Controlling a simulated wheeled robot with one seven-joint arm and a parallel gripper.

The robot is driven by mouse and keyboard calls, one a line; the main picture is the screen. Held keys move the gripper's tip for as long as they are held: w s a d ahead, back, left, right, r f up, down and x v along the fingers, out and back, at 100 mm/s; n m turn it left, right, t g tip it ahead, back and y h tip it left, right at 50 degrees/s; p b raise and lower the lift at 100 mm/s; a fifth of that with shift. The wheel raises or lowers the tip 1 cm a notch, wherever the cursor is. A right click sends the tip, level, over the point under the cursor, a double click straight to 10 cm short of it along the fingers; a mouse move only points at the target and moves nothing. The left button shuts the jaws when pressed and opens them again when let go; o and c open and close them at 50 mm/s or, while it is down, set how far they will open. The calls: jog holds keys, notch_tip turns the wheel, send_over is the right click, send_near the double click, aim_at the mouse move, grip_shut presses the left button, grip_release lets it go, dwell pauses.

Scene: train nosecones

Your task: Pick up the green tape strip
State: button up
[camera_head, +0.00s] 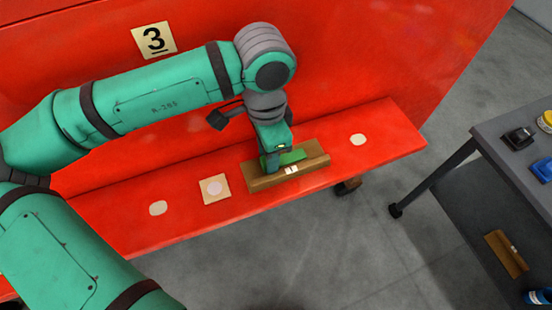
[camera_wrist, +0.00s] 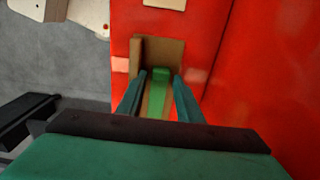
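The green tape strip (camera_head: 290,157) lies on a brown tray (camera_head: 262,183) that rests on the red ledge. In the wrist view the strip (camera_wrist: 159,92) runs lengthwise inside the brown tray (camera_wrist: 166,50). My gripper (camera_head: 269,162) points down over the tray, at the strip's left end in the head view. In the wrist view my gripper (camera_wrist: 160,82) has its two fingers apart, one on each side of the strip. A gap shows between the strip and the fingers. The fingers and wrist hide part of the strip and tray.
The red ledge (camera_head: 400,140) also has a square tan patch (camera_head: 215,189) and round pale spots (camera_head: 158,208). A red wall with a "3" sign (camera_head: 154,40) rises behind. A grey cart (camera_head: 500,150) with several small items stands at right, past open floor.

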jog(key=shift+a+f, duration=0.1)
jog(key=shift+f, duration=0.45)
jog(key=c, duration=0.8)
jog(key=shift+r, duration=0.1)
